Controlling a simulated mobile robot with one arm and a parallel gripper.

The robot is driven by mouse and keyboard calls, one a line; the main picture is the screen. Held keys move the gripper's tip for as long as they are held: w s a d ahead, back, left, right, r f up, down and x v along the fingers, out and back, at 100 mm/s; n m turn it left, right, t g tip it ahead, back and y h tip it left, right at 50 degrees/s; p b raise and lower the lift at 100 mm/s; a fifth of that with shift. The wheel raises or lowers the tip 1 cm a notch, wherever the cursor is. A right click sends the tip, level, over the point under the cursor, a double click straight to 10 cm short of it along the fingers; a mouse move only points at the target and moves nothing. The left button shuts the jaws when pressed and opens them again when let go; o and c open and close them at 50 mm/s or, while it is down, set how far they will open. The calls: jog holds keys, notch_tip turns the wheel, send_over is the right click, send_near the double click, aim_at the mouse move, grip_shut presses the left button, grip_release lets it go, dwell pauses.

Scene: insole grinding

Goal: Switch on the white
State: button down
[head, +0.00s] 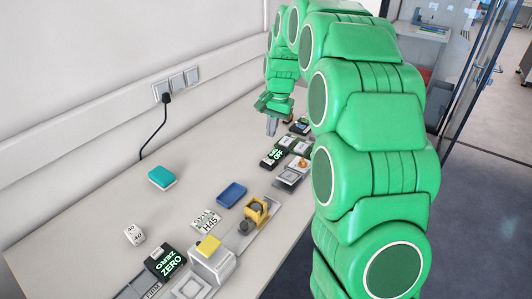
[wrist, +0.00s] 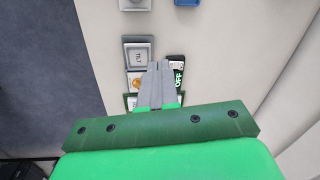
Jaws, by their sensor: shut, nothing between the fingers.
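My gripper (head: 271,126) is shut and empty, pointing down over the far part of the table. In the wrist view its grey fingers (wrist: 155,68) lie together over a row of small control units and hide part of them. A black block with white OFF lettering (head: 272,158) stands just nearer than the gripper in the head view; a dark label with similar lettering shows right of the fingers in the wrist view (wrist: 178,74). Small white-topped units (head: 286,143) sit beside the OFF block. I cannot tell which is the white switch or its state; contact is unclear.
A teal block (head: 162,178), a blue block (head: 231,194) and a white dial block (head: 134,235) lie on the table. A black ZERO block (head: 164,262) and a yellow-topped device (head: 211,262) are nearer. A cable hangs from a wall socket (head: 162,91). The table's left middle is free.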

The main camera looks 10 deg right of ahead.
aim_at(266, 158)
jog(key=w+d+f+m, duration=0.2)
jog(key=w+f, duration=0.5)
jog(key=w, duration=0.5)
jog(key=shift+w+d+t, duration=0.3)
jog(key=shift+t, duration=0.1)
jog(key=shift+f, duration=0.15)
jog(key=f, duration=0.4)
jog(key=w+a+f, duration=0.1)
jog(key=f, duration=0.8)
jog(key=shift+w+a+f, duration=0.35)
jog(key=shift+w+f, duration=0.1)
jog(key=shift+f, duration=0.1)
jog(key=shift+s+d+r, duration=0.25)
jog(key=shift+s+d, duration=0.25)
jog(key=shift+s, duration=0.1)
